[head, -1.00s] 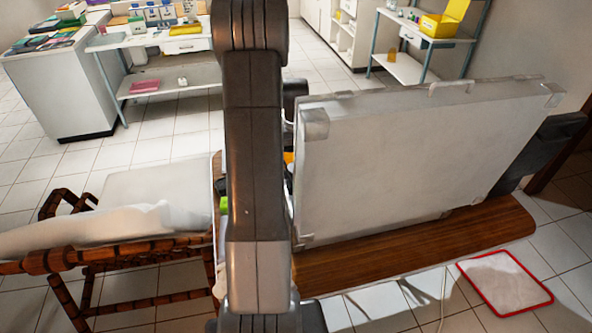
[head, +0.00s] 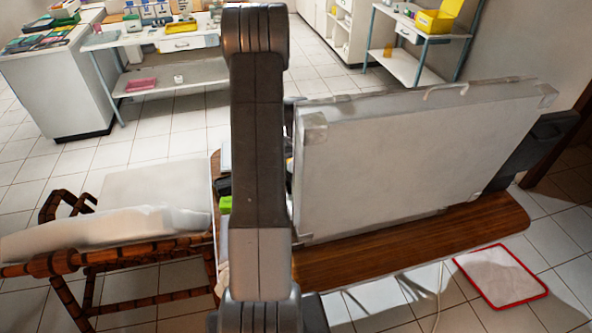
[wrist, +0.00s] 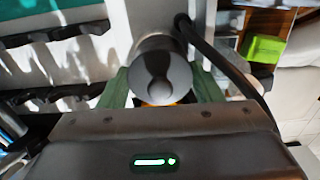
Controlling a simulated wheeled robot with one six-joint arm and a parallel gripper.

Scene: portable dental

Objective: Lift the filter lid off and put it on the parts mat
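A round dark grey lid with a raised knob (wrist: 158,78) is in the middle of the wrist view; I take it for the filter lid. My gripper (wrist: 161,84) has its two green fingers apart, one on each side of the lid. I cannot see clear contact on both sides. A little orange shows just below the lid. My arm hides the gripper and lid in the head view. A white mat with a red border (head: 500,276) lies at the lower right on the floor; I cannot tell if it is the parts mat.
A large pale case panel (head: 410,165) stands upright on the wooden table (head: 390,250). A dark hose (wrist: 220,60) runs close to the right of the lid. A bright green block (wrist: 263,48) lies at upper right. A cushioned chair (head: 150,190) stands at left.

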